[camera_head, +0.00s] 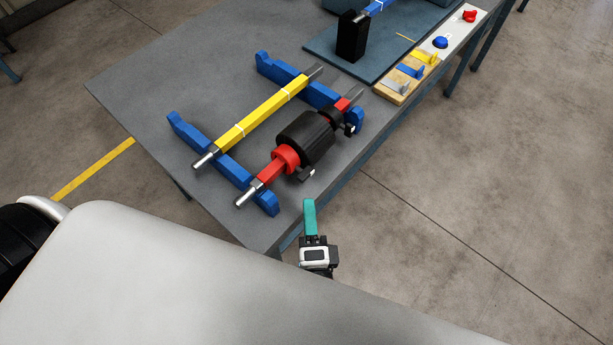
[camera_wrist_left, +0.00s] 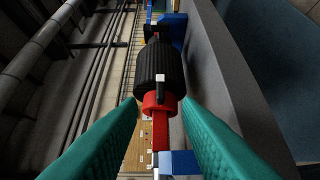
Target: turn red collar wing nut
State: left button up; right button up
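The red collar (camera_head: 285,158) sits on a red bar beside a black roller (camera_head: 305,138). Its wing nut (camera_head: 306,174), a small dark and grey tab, sticks out on the side facing the table's near edge. In the left wrist view the red collar (camera_wrist_left: 153,104) is in the middle, with the wing nut (camera_wrist_left: 160,90) in front of it. My left gripper (camera_head: 310,203) is off the table edge, below the wing nut in the head view and apart from it. Its teal fingers (camera_wrist_left: 160,115) are wide open with nothing between them. My right gripper is out of view.
The red bar and a yellow bar (camera_head: 255,115) rest across blue supports (camera_head: 212,160) on the grey table (camera_head: 135,85). A dark mat with a black block (camera_head: 352,38) lies farther back. A wooden block (camera_head: 400,90) with levers stands at the right edge. Open floor lies right of the table.

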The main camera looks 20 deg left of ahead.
aim_at(306, 179)
pick_arm(q)
jog(key=p+x, duration=0.1)
jog(key=x, duration=0.5)
jog(key=shift+w+a, duration=0.15)
jog(key=shift+w, duration=0.15)
jog(key=shift+p+x, duration=0.35)
jog(key=shift+x, duration=0.4)
jog(key=shift+c, duration=0.2)
grip_shut()
